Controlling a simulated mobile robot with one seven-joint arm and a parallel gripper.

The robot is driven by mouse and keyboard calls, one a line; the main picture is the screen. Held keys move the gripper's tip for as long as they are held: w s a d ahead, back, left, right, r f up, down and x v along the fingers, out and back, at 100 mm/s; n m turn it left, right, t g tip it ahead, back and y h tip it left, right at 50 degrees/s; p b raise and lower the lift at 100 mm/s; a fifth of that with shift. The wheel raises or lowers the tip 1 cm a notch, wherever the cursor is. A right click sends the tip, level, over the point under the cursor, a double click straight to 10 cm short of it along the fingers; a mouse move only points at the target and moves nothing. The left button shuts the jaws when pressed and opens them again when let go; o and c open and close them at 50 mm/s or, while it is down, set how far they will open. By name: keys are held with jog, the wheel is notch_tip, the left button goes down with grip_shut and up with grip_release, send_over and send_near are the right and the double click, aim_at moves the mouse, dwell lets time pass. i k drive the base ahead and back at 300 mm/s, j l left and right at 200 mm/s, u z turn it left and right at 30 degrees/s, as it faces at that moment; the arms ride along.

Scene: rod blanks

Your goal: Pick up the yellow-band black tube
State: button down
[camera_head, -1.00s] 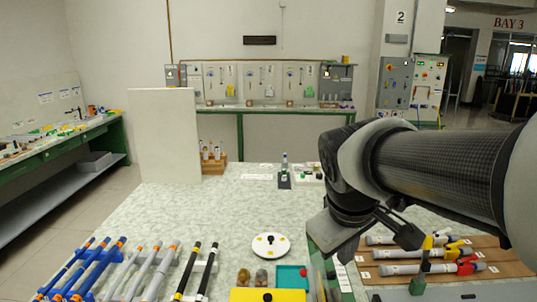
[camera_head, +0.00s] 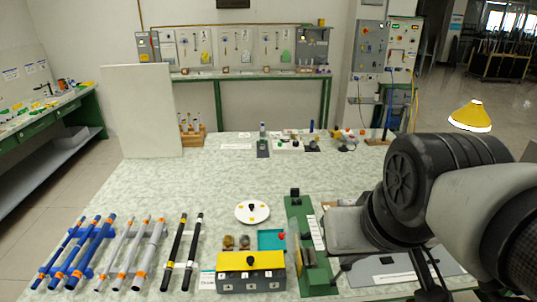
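The left one is the yellow-band black tube (camera_head: 174,249). My gripper (camera_head: 428,287) is at the bottom right, far to the right of both tubes. My arm and the lower frame edge hide part of it, so its opening cannot be told. Nothing touches the black tubes.
Blue tubes (camera_head: 85,257) and grey tubes (camera_head: 138,262) lie left of the black ones. A yellow-topped grey box (camera_head: 250,284), a teal tray (camera_head: 272,240), a white disc (camera_head: 252,212) and a green fixture (camera_head: 312,270) stand to their right. The table's middle is clear.

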aim_at(169, 271)
jog(key=k+j+z, duration=0.25)
jog(key=j, duration=0.35)
jog(key=k+j+z, duration=0.2)
jog(key=j, duration=0.4)
jog(key=k+j+z, duration=0.25)
jog(key=k+j, duration=0.15)
jog(key=k+j+z, duration=0.25)
jog(key=j, duration=0.3)
jog(key=k, duration=0.1)
